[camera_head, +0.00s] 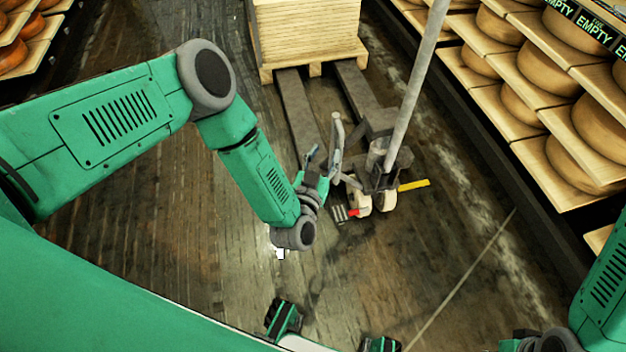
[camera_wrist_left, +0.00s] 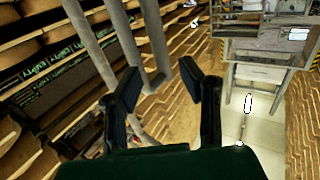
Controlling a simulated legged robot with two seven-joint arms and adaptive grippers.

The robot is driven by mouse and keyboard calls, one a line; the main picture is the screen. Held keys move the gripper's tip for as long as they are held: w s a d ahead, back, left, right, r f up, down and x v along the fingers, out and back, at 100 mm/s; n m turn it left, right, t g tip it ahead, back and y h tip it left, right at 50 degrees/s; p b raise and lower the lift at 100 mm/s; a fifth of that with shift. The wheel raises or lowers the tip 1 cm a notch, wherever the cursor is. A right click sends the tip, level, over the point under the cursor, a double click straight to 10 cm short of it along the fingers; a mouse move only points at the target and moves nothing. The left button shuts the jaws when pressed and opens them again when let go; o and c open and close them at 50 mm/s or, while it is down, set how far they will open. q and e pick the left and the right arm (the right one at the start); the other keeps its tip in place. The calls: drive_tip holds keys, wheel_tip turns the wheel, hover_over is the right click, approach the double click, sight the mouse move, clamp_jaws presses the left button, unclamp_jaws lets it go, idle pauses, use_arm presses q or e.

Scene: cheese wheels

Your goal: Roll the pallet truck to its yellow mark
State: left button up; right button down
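The grey pallet truck (camera_head: 385,150) stands in the aisle in the head view, its forks (camera_head: 298,112) under a stack of pale wood. Its long handle (camera_head: 416,75) slants up to the right. My left gripper (camera_head: 325,160) is close to the truck's left side in the picture. In the left wrist view its two dark fingers (camera_wrist_left: 160,82) are spread, with grey bars (camera_wrist_left: 153,45) beyond; contact cannot be told. My right gripper is not in view.
The wood stack (camera_head: 308,30) sits on a pallet at the top. Shelves of cheese wheels (camera_head: 545,75) line the right side, and more cheese (camera_head: 15,45) sits top left. A red-and-grey item (camera_head: 345,214) lies by the wheels. The floor in front is clear.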

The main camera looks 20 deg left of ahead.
use_arm(q)
drive_tip(key=s+p, duration=0.3)
drive_tip(key=s, duration=0.6)
drive_tip(key=shift+d+p, duration=0.3)
drive_tip(key=shift+p, duration=0.1)
drive_tip(key=shift+r, duration=0.1)
idle(0.3)
drive_tip(key=s, duration=0.7)
drive_tip(key=shift+s, duration=0.15)
idle(0.4)
